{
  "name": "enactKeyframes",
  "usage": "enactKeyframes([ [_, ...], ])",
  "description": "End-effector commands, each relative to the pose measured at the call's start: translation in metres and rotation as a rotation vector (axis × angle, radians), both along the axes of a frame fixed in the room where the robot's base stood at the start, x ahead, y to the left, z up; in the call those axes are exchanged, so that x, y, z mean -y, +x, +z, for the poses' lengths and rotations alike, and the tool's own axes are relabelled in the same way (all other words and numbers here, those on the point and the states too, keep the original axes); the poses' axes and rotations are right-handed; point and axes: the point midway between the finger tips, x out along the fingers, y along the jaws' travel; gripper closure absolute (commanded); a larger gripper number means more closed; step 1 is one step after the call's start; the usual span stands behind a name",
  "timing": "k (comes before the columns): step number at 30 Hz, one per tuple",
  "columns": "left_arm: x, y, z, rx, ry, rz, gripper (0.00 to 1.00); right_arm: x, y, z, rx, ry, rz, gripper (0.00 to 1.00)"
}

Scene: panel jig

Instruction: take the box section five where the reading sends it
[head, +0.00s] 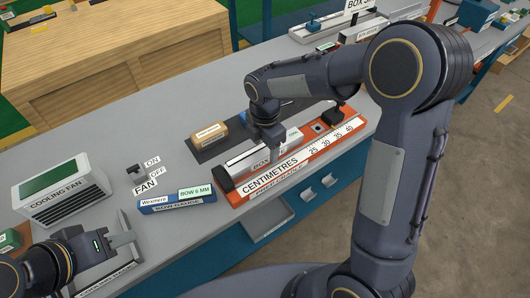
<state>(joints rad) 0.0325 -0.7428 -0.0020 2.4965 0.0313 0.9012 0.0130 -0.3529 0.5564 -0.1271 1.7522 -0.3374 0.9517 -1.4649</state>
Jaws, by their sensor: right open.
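A pale grey box section (240,169) lies along the orange fixture (225,201) marked CENTIMETRES. The blue bow gauge (158,208), labelled Wexmere, stands left of the fixture. Its green display (194,192) reads BOW 6 MM. My left gripper (118,245) is at lower left, beside a grey labelled plate (105,284); its finger gap is unclear.
A cooling fan (62,193) stands at the left, with a FAN ON/OFF switch (137,169) beside it. A brown block (211,134) sits on a dark mat behind the fixture. Another fixture (313,31) with BOX labels is at the back. The grey bench is clear at centre left.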

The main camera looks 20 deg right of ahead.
Motion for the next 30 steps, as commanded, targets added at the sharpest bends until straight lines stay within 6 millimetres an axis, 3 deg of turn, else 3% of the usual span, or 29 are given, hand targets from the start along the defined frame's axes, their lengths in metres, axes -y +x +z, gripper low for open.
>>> enactKeyframes([
  [8,0.0,0.0,0.0,0.0,0.0,0.0,0.64,0.0001,0.0001,-0.0044,0.001,0.0,-0.001,0.38],
  [21,0.0,0.0,0.0,0.0,0.0,0.0,0.64,0.0,0.0002,-0.0039,0.002,0.001,-0.001,0.94],
  [30,0.0,0.0,0.0002,0.0,0.0,0.0,0.64,-0.0001,0.0006,-0.0013,0.003,0.001,-0.001,0.95],
])
